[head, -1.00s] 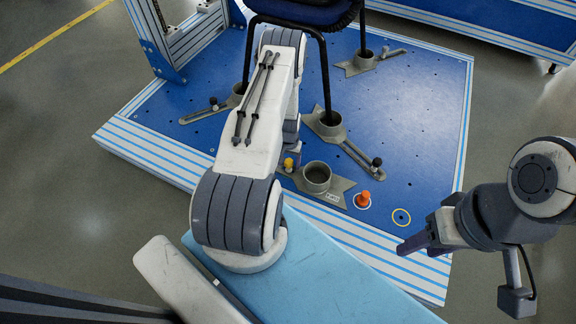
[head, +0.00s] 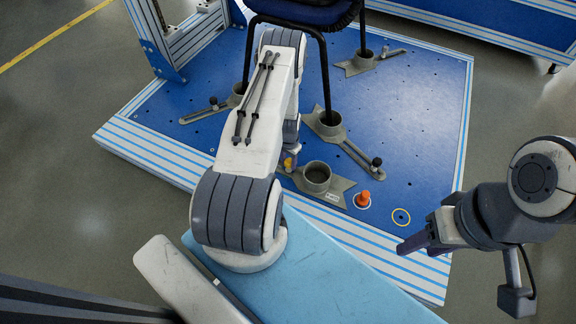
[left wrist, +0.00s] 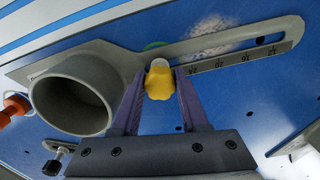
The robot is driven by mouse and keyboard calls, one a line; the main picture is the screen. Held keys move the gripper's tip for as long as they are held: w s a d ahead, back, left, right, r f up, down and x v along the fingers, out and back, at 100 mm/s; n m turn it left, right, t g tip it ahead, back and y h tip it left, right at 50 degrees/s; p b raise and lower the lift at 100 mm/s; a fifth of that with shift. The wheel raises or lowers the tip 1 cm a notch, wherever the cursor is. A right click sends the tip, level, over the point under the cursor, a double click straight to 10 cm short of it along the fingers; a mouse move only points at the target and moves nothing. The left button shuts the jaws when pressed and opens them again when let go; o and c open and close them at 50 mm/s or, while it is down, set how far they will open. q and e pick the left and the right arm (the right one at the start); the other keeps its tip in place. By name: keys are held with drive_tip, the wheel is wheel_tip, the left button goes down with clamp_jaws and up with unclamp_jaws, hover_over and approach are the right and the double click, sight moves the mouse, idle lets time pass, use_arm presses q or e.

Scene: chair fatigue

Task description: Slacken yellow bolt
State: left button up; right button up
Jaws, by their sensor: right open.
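The yellow bolt (left wrist: 159,82) shows close up in the left wrist view, at the inner end of a slotted grey clamp arm (left wrist: 222,44). My left gripper (left wrist: 160,76) has one purple finger on each side of the bolt, and both fingertips appear to touch it. In the head view only a little of the yellow bolt (head: 288,163) shows under my left gripper (head: 292,160), beside the grey cup (head: 317,177). My left arm hides part of that area. My right gripper (head: 414,245) is empty and open, over the platform's front right edge.
Chair legs (head: 325,75) stand in other grey cups behind. The platform's right side is largely clear.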

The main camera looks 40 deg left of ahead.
use_arm(q)
drive_tip(key=shift+n, duration=0.7)
drive_tip(key=shift+n, duration=0.7)
drive_tip(key=shift+n, duration=0.7)
drive_tip(key=o, duration=0.7)
drive_tip(key=shift+o, duration=0.2)
